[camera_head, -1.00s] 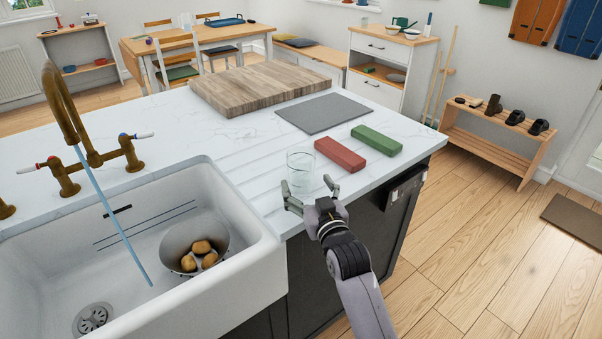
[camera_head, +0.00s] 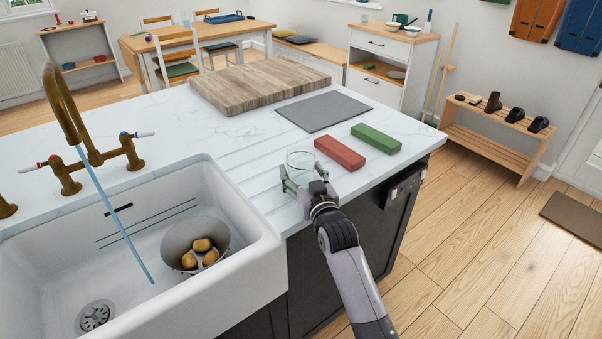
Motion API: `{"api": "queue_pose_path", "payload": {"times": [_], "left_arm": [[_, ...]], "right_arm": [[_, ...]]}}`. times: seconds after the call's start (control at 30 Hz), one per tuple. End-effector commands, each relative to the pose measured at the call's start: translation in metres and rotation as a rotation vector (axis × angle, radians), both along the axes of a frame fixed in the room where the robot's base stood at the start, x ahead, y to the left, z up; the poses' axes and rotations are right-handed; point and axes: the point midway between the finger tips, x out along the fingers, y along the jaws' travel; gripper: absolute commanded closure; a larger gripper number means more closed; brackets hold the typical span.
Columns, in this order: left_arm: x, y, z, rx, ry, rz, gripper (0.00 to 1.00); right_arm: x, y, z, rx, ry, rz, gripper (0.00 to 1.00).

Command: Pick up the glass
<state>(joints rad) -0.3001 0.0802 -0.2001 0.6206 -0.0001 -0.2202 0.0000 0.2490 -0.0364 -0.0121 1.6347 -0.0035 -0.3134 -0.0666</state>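The clear glass (camera_head: 300,162) stands upright on the white marble worktop, near its front edge and to the right of the sink. My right gripper (camera_head: 302,172) reaches in from the front right, with one finger on each side of the lower part of the glass. The fingers look spread, and I cannot tell whether either touches the glass. My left gripper is not in view.
A red block (camera_head: 340,153) and a green block (camera_head: 376,138) lie just right of the glass. A grey mat (camera_head: 323,112) and a wooden board (camera_head: 259,87) lie behind.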

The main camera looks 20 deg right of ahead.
Motion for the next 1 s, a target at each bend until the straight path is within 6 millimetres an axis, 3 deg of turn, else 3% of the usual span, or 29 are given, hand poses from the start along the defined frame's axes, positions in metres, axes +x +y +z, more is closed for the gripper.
{"api": "queue_pose_path", "payload": {"times": [0.63,1.0], "left_arm": [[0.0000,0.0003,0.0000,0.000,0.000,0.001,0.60],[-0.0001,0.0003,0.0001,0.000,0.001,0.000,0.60]], "right_arm": [[-0.0002,0.0001,0.0000,0.000,0.000,0.000,0.80],[0.0002,0.0001,0.0074,0.000,-0.004,0.000,0.81]]}}
